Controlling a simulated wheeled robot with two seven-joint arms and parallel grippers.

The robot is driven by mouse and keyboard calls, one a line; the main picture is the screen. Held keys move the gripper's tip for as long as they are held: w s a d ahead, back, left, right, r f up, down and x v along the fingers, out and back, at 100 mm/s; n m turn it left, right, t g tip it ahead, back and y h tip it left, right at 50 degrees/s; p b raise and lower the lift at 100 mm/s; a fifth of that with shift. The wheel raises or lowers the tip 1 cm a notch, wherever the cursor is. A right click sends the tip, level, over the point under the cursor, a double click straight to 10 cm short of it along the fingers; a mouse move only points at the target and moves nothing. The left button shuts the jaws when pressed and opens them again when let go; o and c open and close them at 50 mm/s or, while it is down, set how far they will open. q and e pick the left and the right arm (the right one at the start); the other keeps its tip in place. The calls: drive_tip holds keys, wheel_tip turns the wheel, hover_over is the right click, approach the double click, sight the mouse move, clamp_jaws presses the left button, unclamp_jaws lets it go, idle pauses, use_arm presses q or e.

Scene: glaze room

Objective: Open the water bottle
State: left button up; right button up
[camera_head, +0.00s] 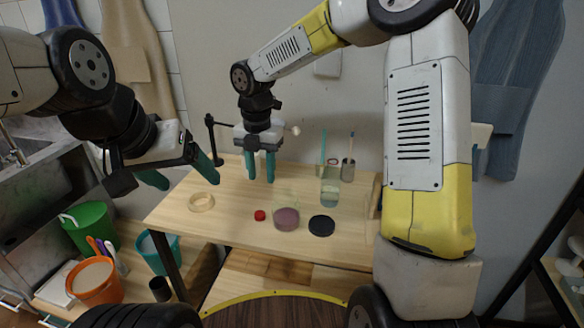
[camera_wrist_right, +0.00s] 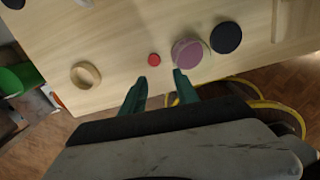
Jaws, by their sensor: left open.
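A clear upright vessel with pale greenish liquid (camera_head: 330,188) stands towards the back right of the wooden table in the head view. It may be the water bottle; its top blurs into the items behind it, so I cannot tell whether it has a cap. A small red round piece, cap-like (camera_head: 260,215), lies on the table; it also shows in the right wrist view (camera_wrist_right: 153,59). My right gripper (camera_head: 261,180) is open and empty above the table, left of the clear vessel. My left gripper (camera_head: 184,183) is open and empty beyond the table's left edge.
A purple round jar or lid (camera_head: 287,217) and a black disc (camera_head: 321,225) sit near the front edge. A wooden ring (camera_head: 202,202) lies at left. A metal cup (camera_head: 348,169) holding tools stands behind. Orange (camera_head: 96,290) and green (camera_head: 88,225) buckets stand lower left.

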drive_tip(key=s+d+r+m+t, duration=0.2)
drive_tip(key=s+d+r+m, duration=0.2)
drive_tip(key=m, duration=0.6)
drive_tip(key=s+d+r+m+t+y, duration=0.1)
drive_tip(key=s+d+r+m+t, duration=0.1)
drive_tip(key=s+d+r+m, duration=0.2)
drive_tip(key=s+d+r+m+t+y, duration=0.1)
drive_tip(key=s+d+r+m, duration=0.3)
drive_tip(key=s+d+m, duration=0.4)
drive_tip(key=s+m+t, duration=0.1)
drive_tip(key=s+m, duration=0.3)
drive_tip(key=m, duration=0.5)
drive_tip(key=shift+d+r, duration=0.15)
drive_tip(key=shift+r, duration=0.15)
